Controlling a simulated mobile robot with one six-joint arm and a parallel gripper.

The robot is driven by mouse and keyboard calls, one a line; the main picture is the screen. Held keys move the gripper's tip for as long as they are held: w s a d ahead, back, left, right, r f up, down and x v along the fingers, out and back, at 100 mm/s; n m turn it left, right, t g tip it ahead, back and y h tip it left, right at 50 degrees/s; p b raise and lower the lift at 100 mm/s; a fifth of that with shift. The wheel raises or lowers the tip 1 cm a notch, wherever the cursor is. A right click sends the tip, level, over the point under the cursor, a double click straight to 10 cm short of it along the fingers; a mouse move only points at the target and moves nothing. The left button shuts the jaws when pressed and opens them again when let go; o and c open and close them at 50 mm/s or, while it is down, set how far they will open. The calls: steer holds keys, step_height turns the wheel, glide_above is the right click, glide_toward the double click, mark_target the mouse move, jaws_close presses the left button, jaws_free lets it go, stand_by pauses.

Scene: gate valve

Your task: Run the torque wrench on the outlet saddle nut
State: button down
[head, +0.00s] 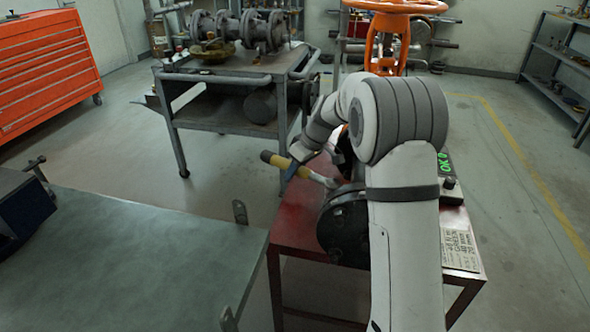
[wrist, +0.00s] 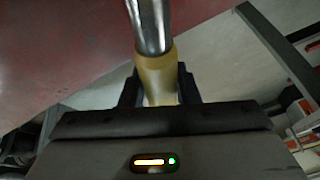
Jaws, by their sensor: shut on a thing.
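My gripper (head: 293,164) is shut on the torque wrench (head: 276,159), around its tan handle. In the wrist view the handle (wrist: 157,78) sits between the two dark fingers, and the silver shaft runs away from me. In the head view the silver shaft points right and down toward the dark flanged valve body (head: 340,222) on the red bench. The shaft's far end is close to the flange's top; I cannot tell if it touches. The outlet saddle nut cannot be made out, and my arm hides much of the valve.
The orange handwheel (head: 396,5) and yoke rise behind my arm. A box with a green display (head: 442,165) and a paper label (head: 459,249) are at the red bench's (head: 290,222) right. A grey-green table (head: 150,245) is front left; a cart (head: 225,85) with flanged parts stands behind.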

steer(key=shift+f+b, duration=1)
steer(key=shift+f, duration=0.3)
steer(key=shift+f+b, duration=0.35)
steer(key=shift+b, duration=0.05)
stand_by(0.9)
steer(key=shift+r, duration=0.45)
stand_by(0.7)
steer(key=shift+r+p, duration=1.65)
steer(key=shift+r, duration=0.85)
